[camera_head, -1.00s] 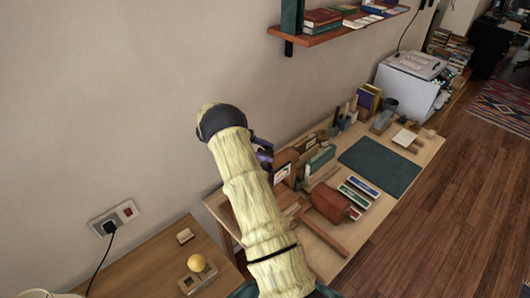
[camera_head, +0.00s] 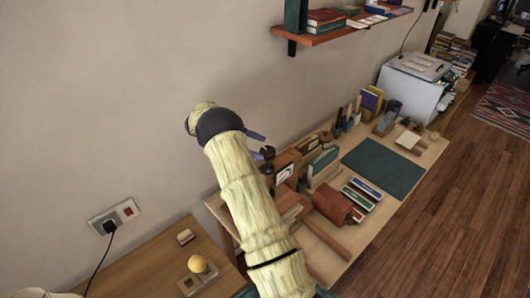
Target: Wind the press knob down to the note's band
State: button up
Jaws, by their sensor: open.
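My pale, bark-textured arm reaches up across the middle, and its dark wrist ends beside the wooden press (camera_head: 287,160). My gripper (camera_head: 260,145) shows two purple-blue fingers spread apart, pointing right toward the press. A small dark round knob (camera_head: 268,152) shows at the fingertips, close to the lower finger; I cannot tell whether they touch. A pale card or note (camera_head: 285,174) with a dark frame is on the front of the press. Its markings are too small to read. My arm hides the lower left of the press.
The workbench (camera_head: 413,172) holds a green mat (camera_head: 384,167), a red-brown block (camera_head: 332,204), several small coloured boxes and tools. A wall shelf (camera_head: 335,34) with books is above. A side table (camera_head: 150,262) with a yellow ball (camera_head: 197,263) stands at lower left.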

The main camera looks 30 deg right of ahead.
jog(key=shift+b+v, duration=0.35)
jog(key=shift+v, duration=1.35)
jog(key=shift+d, duration=0.1)
jog(key=w+d+r+n+t+h, duration=0.2)
jog(key=w+r+n+t+h, duration=0.2)
jog(key=w+r+n+t, duration=0.5)
jog(key=a+r+n+t+y, duration=0.4)
jog(key=a+n+t+y, duration=0.25)
jog(key=a+t, duration=0.45)
jog(key=s+a+f+n+g+y, duration=0.2)
jog(key=s+a+f+n+y, duration=0.15)
jog(key=s+a, duration=0.35)
jog(key=s+a+f+n+g+y, duration=0.1)
jog(key=s+a+f+n+y, duration=0.15)
jog(key=s+a+y, duration=0.4)
jog(key=s+f+n+g+h, duration=0.1)
jog(key=s+f+n+g, duration=0.1)
jog(key=s, duration=0.8)
jog(key=s+d+f+n+g, duration=0.1)
jog(key=s+g, duration=0.3)
jog(key=s, duration=0.5)
jog(key=shift+s+f+n+h, duration=0.4)
jog(key=shift+f+n, duration=0.15)
jog(key=shift+f, duration=0.2)
